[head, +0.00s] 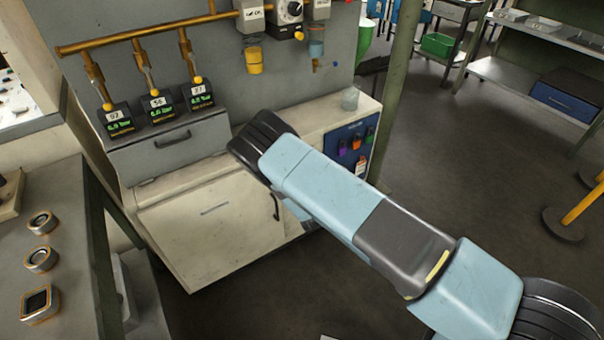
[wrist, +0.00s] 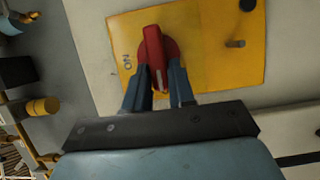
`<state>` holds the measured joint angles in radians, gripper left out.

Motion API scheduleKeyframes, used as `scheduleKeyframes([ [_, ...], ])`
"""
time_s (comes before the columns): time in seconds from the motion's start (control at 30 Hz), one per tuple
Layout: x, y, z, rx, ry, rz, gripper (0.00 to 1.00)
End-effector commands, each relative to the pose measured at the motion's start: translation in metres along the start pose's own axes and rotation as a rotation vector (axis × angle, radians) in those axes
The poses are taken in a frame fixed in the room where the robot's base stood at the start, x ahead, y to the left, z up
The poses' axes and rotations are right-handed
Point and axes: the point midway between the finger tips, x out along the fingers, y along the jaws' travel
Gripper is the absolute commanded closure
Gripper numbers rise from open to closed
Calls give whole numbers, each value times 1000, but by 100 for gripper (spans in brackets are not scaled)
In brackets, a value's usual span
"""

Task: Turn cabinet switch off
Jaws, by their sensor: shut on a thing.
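In the wrist view a red rotary switch (wrist: 153,48) sits on a yellow plate (wrist: 215,40) fixed to a pale cabinet panel. Its handle stands roughly upright in the picture, and the lettering "ON" shows at its left. My gripper (wrist: 160,84) has its two dark fingers on either side of the lower part of the handle and is shut on it. In the head view my arm crosses the middle and reaches toward the cabinet area; the gripper and the switch are hidden there.
In the head view a pale cabinet (head: 220,215) with a grey drawer (head: 170,143) stands beyond my arm. A glass jar (head: 350,98) stands on the ledge.

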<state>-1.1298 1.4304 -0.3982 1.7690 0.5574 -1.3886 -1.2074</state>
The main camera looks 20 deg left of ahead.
Motion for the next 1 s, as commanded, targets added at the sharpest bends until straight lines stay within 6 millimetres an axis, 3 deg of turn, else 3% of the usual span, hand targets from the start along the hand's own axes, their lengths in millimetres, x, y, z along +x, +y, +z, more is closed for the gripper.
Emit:
scheduleKeyframes([
  [0.53,2,1,-4,-20,7,12,100],
  [0.57,2,1,-4,-20,7,12,74],
  [0.7,2,1,-4,-19,6,12,61],
  [0.77,2,1,-3,-19,6,13,55],
  [1.0,1,0,-2,-20,3,11,55],
])
